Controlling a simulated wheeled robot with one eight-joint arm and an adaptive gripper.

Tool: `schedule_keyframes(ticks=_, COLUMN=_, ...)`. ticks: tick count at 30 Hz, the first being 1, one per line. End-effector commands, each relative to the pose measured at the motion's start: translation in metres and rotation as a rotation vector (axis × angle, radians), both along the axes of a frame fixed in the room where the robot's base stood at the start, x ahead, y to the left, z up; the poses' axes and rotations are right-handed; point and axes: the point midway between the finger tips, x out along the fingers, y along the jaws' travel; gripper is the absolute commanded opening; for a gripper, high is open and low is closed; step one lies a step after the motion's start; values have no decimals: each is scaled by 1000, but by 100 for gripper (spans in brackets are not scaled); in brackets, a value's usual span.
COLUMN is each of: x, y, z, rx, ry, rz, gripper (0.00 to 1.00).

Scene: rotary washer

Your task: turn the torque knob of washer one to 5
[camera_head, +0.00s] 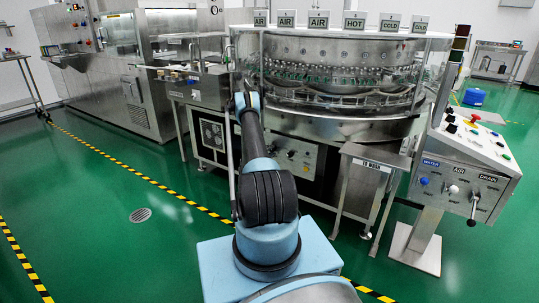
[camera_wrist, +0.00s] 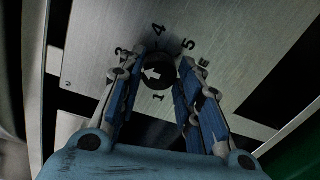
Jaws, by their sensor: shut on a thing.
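In the wrist view the torque knob (camera_wrist: 159,73) is a round black knob on a brushed-metal panel (camera_wrist: 110,25). Its white arrow points left, towards the 2–3 side of the dial. The 4 is above the knob, the 5 at upper right and the 1 below. My gripper (camera_wrist: 160,60) has its two blue-padded fingers on either side of the knob and is shut on it. In the head view the round steel washer (camera_head: 340,65) stands ahead. My arm reaches up to its left part; the gripper and knob cannot be made out there.
A sloped control console (camera_head: 465,165) with buttons and a lever stands at the right. A metal stand (camera_head: 370,155) is in front of the washer. A steel cabinet (camera_head: 150,100) is at the back left. The green floor (camera_head: 90,220) at left is clear.

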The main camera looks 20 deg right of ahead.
Motion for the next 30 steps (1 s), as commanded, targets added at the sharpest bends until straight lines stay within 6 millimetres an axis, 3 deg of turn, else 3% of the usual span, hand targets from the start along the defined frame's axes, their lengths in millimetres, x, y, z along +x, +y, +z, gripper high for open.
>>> schedule_keyframes(ticks=22, x=-3, y=-2, z=-2, rx=54, ry=-65, rz=-6, gripper=8)
schedule_keyframes(ticks=23, x=-3, y=-2, z=-2, rx=54, ry=-65, rz=-6, gripper=39)
schedule_keyframes(ticks=24, x=-2, y=-2, z=-2, rx=54, ry=-65, rz=-6, gripper=48)
schedule_keyframes(ticks=25, x=-2, y=-2, z=-2, rx=54, ry=-66, rz=-5, gripper=53)
schedule_keyframes(ticks=30, x=-2, y=-1, z=-1, rx=53, ry=-66, rz=-4, gripper=53)
